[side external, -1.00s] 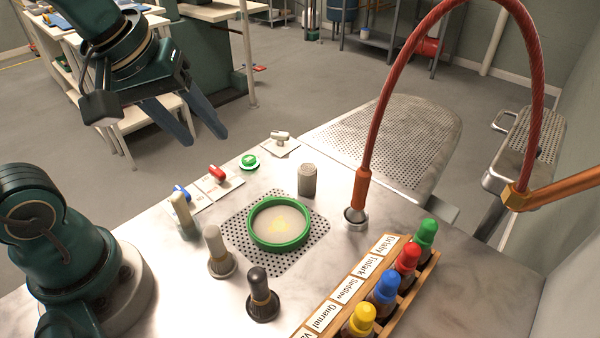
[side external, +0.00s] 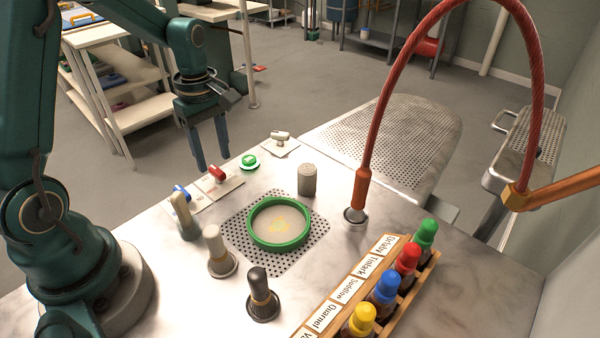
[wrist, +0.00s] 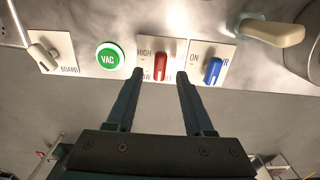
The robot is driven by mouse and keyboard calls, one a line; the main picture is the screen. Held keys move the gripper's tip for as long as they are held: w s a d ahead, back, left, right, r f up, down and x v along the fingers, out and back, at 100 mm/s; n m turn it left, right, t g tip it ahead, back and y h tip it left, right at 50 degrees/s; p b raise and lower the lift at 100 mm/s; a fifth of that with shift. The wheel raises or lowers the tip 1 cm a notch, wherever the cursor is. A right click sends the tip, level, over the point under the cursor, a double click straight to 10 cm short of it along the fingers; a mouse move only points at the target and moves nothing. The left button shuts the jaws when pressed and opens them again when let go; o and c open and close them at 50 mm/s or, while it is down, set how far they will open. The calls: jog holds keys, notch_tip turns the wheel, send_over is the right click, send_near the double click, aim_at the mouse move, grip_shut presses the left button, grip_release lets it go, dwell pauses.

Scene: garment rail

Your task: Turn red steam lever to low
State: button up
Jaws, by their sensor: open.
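The red steam lever (side external: 217,173) stands on a white plate near the table's left edge. In the wrist view the red lever (wrist: 161,67) lies nearly upright in the picture, beside the word HIGH and a partly covered lower label. My gripper (side external: 213,163) is open and points down just behind the lever in the side view. In the wrist view my gripper (wrist: 157,76) has one finger on each side of the lever's lower end, with gaps to it. I cannot tell its exact height above the plate.
A blue lever (wrist: 212,70) and a green VAC button (wrist: 110,57) flank the red one closely. A white BOARD lever (side external: 279,137) stands farther off. Knobbed handles, a green ring (side external: 251,232) and a rack of coloured bottles (side external: 387,288) occupy the table.

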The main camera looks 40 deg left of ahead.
aim_at(218, 175)
jog(key=shift+f, duration=1.4)
grip_shut()
jog(key=shift+m, duration=0.3)
jog(key=m, duration=0.4)
jog(key=shift+m, duration=2)
